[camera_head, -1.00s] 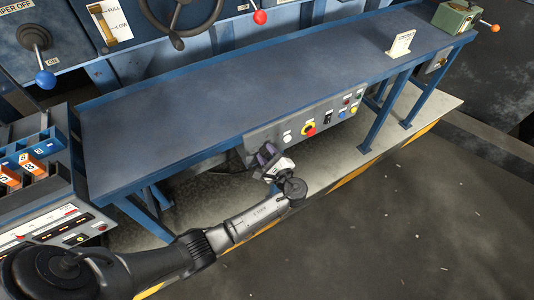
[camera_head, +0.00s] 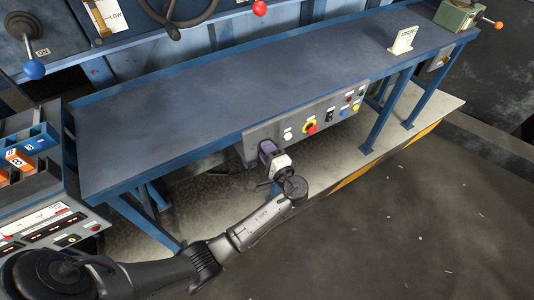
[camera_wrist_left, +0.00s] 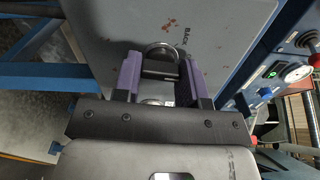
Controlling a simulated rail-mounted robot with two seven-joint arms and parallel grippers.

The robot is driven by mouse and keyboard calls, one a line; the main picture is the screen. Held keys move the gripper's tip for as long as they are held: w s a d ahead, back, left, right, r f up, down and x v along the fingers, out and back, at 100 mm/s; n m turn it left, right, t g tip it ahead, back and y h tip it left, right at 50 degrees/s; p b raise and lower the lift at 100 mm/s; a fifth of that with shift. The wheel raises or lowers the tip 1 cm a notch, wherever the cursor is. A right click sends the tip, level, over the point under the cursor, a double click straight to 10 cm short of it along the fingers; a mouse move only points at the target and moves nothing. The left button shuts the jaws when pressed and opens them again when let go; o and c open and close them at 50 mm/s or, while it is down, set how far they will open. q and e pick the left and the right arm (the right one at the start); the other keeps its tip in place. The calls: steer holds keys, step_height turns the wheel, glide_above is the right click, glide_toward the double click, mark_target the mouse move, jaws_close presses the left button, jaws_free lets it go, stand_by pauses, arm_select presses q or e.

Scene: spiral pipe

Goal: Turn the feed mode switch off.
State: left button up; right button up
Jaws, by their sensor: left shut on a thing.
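The grey control panel (camera_head: 348,99) hangs under the front edge of the blue table. My left gripper (camera_head: 266,149) is at the panel's left end. In the left wrist view, the purple fingers of my left gripper (camera_wrist_left: 159,72) are shut on a black switch knob (camera_wrist_left: 160,55) with a silver ring around it, on a grey plate (camera_wrist_left: 120,30). The lettering beside it is partly legible and seems to start with "BACK". In the head view the gripper hides this knob. I cannot read the words "feed mode" or the switch's setting. My right gripper is not in view.
A white button (camera_head: 288,136), a red knob on a yellow ring (camera_head: 310,127) and several small buttons sit farther right on the panel. The blue table (camera_head: 230,85) is above my gripper. A table leg (camera_head: 380,123) stands to the right. Floor in front is open.

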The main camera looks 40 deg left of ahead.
arm_select(q)
steer(key=shift+n+b, duration=0.3)
steer(key=shift+n, duration=0.2)
stand_by(0.3)
steer(key=o, duration=0.9)
steer(key=shift+d, duration=0.1)
steer(key=shift+p+v, duration=0.7)
steer(key=shift+v, duration=6.1)
steer(key=shift+s, duration=0.1)
